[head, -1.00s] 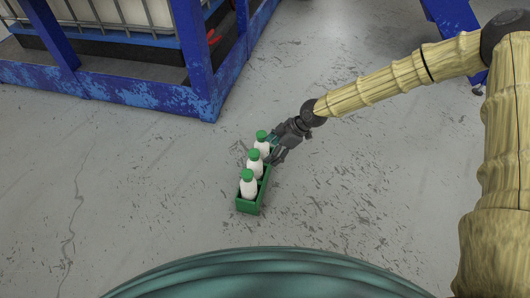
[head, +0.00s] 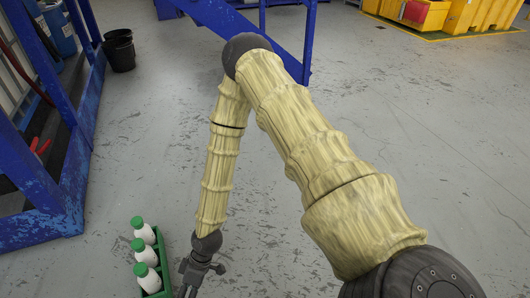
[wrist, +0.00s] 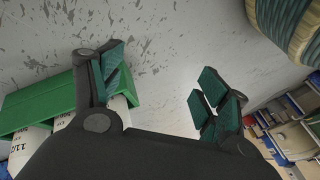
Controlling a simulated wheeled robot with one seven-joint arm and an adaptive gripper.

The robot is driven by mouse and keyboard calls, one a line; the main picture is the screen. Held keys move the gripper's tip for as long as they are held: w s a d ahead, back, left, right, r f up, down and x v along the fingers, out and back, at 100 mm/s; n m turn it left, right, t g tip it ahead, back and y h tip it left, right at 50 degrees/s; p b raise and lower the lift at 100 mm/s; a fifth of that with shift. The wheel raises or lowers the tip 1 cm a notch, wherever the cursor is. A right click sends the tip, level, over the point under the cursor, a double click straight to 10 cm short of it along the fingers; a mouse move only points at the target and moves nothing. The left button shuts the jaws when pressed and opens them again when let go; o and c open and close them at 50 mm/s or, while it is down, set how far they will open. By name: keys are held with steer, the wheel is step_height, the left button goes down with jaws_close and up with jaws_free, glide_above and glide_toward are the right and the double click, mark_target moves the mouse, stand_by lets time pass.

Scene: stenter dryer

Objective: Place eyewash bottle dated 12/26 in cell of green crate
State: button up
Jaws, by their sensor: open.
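The green crate (head: 168,268) stands on the floor at the lower left of the head view. It holds three white bottles in a row with green caps: a far bottle (head: 146,236), a middle bottle (head: 147,256) and a near bottle (head: 150,282). My gripper (head: 190,291) is just right of the crate. In the wrist view my gripper (wrist: 160,72) is open with nothing between its fingers. The crate (wrist: 38,106) shows at the left there, beyond one finger. Below it are white bottle labels (wrist: 76,146); one reads partly "11/2", the rest hidden.
A blue steel frame (head: 65,190) stands left of the crate. A black bucket (head: 119,50) and a blue beam (head: 250,30) are farther back. Yellow bins (head: 475,15) stand at the far right. The grey floor between is clear.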

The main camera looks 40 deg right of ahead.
steer(key=s+d+f+m+h, duration=0.2)
steer(key=s+d+m+h, duration=0.4)
steer(key=s+d, duration=1.1)
steer(key=m, duration=0.3)
steer(key=shift+d+t, duration=0.25)
steer(key=shift+t, duration=0.15)
